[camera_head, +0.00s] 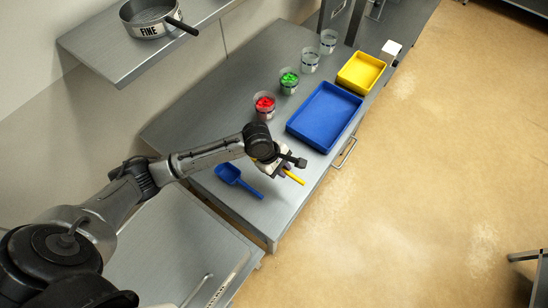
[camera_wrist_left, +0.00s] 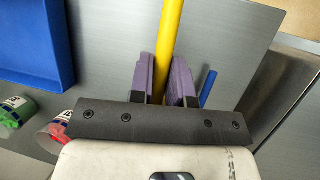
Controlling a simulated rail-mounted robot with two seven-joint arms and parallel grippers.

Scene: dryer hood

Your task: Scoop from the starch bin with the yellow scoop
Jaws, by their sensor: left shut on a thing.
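My left gripper (camera_head: 284,171) is over the near part of the steel bench, shut on the yellow scoop (camera_head: 295,178). In the head view only a short length of its yellow handle shows; the gripper hides the rest. In the left wrist view the yellow handle (camera_wrist_left: 170,40) runs between the purple fingers (camera_wrist_left: 167,80); the scoop's bowl does not show. I cannot tell whether the scoop touches the bench. No bin marked as starch can be made out. My right gripper is not in view.
A blue scoop (camera_head: 229,174) lies on the bench left of the gripper. A deep blue tray (camera_head: 325,145) and a yellow tray (camera_head: 352,87) stand farther back. Cups with red pieces (camera_head: 264,105) and green pieces (camera_head: 288,82) stand left of them. A sieve marked FINE (camera_head: 147,29) sits on the shelf.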

